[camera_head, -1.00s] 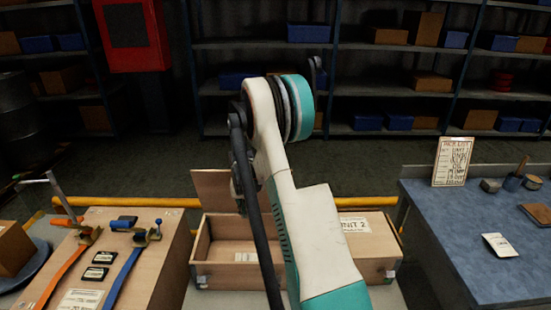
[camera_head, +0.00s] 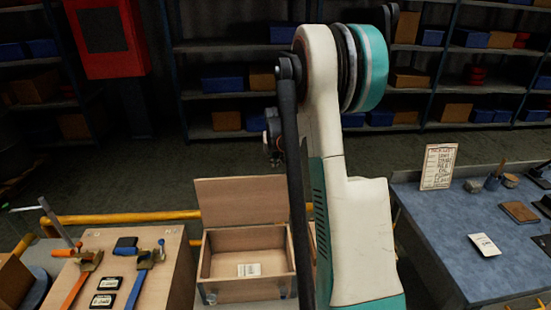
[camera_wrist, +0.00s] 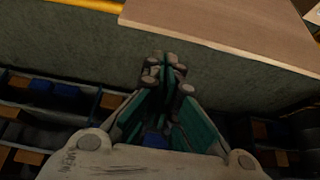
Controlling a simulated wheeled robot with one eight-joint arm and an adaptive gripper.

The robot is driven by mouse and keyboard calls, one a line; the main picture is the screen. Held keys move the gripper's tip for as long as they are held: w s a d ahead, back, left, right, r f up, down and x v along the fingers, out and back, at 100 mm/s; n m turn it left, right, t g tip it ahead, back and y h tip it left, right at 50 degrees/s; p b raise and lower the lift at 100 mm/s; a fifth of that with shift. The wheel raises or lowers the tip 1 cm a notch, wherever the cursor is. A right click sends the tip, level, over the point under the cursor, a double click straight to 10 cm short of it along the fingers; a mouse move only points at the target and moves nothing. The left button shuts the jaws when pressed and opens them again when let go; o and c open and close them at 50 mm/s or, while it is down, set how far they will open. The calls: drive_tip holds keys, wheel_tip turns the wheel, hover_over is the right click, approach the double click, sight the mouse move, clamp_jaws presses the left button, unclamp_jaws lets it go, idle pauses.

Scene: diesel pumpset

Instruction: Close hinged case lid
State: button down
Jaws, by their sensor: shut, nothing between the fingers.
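The open wooden case (camera_head: 207,262) stands in the middle of the head view, with a white label (camera_head: 249,269) inside on its floor. Its hinged lid (camera_head: 240,201) stands up at the back edge, tilted back. In the wrist view, a wooden panel (camera_wrist: 225,28), apparently the lid, crosses the upper right. My gripper (camera_wrist: 167,62) is shut and empty, with a gap in the picture between its fingertips and the panel edge. In the head view my gripper (camera_head: 272,140) shows small and partly hidden by my arm, above and behind the lid.
A wooden bench (camera_head: 170,262) with clamps and dark cards stands left of the case. A blue-topped table (camera_head: 450,235) with a pick list (camera_head: 438,166) is on the right. A yellow rail (camera_head: 130,217) runs behind. My arm hides the area right of the case.

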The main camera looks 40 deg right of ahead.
sight(274, 177)
drive_tip(key=shift+s+a+f+b, duration=0.2)
drive_tip(key=shift+f+b, duration=0.1)
drive_tip(key=shift+f, duration=0.6)
drive_tip(key=shift+s+a+f+b, duration=0.1)
drive_tip(key=shift+s+f+b, duration=0.15)
drive_tip(key=shift+f, duration=0.7)
drive_tip(key=shift+s+a+f+b, duration=0.15)
drive_tip(key=shift+f+b, duration=0.15)
drive_tip(key=shift+f, duration=0.6)
